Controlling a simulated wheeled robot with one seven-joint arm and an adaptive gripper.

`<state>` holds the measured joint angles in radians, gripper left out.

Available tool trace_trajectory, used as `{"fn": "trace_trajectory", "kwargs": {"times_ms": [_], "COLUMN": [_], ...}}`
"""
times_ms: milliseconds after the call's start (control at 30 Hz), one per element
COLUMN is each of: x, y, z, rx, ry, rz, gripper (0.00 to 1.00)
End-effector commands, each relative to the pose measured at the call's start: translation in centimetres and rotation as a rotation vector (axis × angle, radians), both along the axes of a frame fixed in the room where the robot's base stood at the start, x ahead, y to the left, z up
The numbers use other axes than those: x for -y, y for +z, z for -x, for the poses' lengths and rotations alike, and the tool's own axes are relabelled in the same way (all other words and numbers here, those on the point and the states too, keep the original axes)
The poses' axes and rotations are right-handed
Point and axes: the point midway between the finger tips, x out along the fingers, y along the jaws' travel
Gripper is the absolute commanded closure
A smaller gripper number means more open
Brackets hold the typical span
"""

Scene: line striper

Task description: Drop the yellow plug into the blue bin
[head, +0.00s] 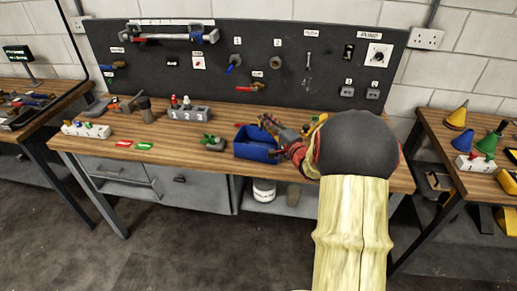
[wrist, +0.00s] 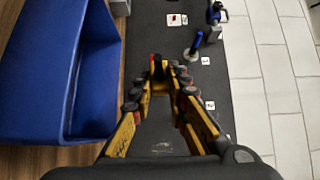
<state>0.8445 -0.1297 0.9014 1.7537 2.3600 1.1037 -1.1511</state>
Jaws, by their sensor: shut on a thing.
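The blue bin (head: 255,153) stands on the workbench, right of the middle, with its open top up. In the wrist view the blue bin (wrist: 45,75) fills the left side. My gripper (head: 268,122) is at the bin's back right edge in the head view. In the wrist view my gripper (wrist: 165,92) has its yellow fingers closed in around a small yellow thing with dark and reddish parts, which looks like the yellow plug (wrist: 158,84). The fingers hide part of it. The tips appear beside the bin's rim, not over its opening.
The dark pegboard (head: 190,75) with tools and valves stands behind the bench. A grey numbered block (head: 188,114) and a green-topped part (head: 213,142) are left of the bin. A white bucket (head: 264,190) is below.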

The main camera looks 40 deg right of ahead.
Motion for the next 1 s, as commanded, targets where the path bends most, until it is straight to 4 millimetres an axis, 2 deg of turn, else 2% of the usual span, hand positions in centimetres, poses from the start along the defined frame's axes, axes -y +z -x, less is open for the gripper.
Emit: {"fn": "trace_trajectory", "kwargs": {"times_ms": [133,400,433,767,1000], "x": [0.02,0.02,0.02,0.01,0.01], "y": [-1.00,-1.07,-1.07,-1.07,-1.10], "z": [-0.01,-0.02,-0.02,-0.01,-0.01], "rx": [0.001,0.002,0.002,0.002,0.001], "ry": [0.000,0.000,0.000,0.000,0.000], "rz": [0.000,0.001,0.001,0.001,0.001], "gripper": [1.00,1.00,0.82,0.64,0.63]}}
